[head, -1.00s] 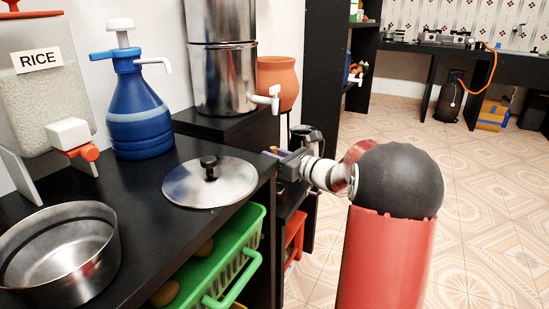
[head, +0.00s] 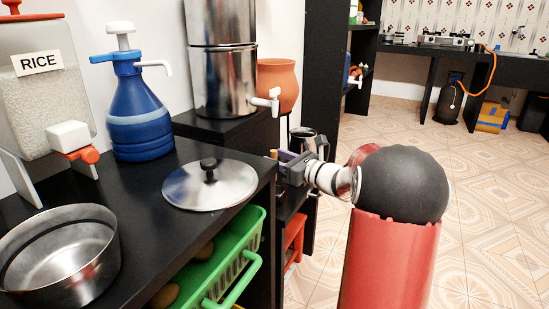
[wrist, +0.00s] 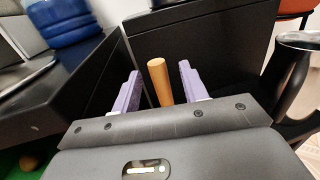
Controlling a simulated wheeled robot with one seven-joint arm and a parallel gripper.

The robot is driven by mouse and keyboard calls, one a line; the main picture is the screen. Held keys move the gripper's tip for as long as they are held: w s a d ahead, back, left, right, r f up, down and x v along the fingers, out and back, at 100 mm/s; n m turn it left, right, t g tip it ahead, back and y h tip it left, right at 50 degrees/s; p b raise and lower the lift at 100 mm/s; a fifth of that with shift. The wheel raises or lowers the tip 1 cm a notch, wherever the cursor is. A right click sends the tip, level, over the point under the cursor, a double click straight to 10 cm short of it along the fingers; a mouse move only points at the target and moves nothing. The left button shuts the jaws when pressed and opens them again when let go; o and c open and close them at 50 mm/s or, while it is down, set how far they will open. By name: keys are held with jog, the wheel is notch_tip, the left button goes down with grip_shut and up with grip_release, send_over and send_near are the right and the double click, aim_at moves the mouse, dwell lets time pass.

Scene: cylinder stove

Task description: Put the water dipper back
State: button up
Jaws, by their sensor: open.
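A round wooden handle (wrist: 159,82) shows upright between the two purple fingers of my gripper (wrist: 154,90) in the wrist view. Gaps show on both sides of it, so the fingers are open and apart from it. What the handle belongs to is hidden, and I cannot tell whether it is the water dipper's. In the head view my gripper (head: 282,156) is beside the counter's right edge, and an orange-brown tip (head: 273,153) shows by the fingers. A metal cup with a dark handle (head: 308,137) is just behind my gripper; a similar vessel shows at right in the wrist view (wrist: 303,42).
The black counter (head: 150,205) holds a metal lid (head: 205,188), a pot (head: 62,258), a blue pump jug (head: 138,125) and a rice dispenser (head: 45,100). A steel water filter (head: 222,70) and a clay pot (head: 280,85) stand behind. A green basket (head: 235,270) is below the counter top.

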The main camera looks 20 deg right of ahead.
jog(key=v, duration=1)
jog(key=shift+s, duration=0.25)
jog(key=shift+d, duration=0.15)
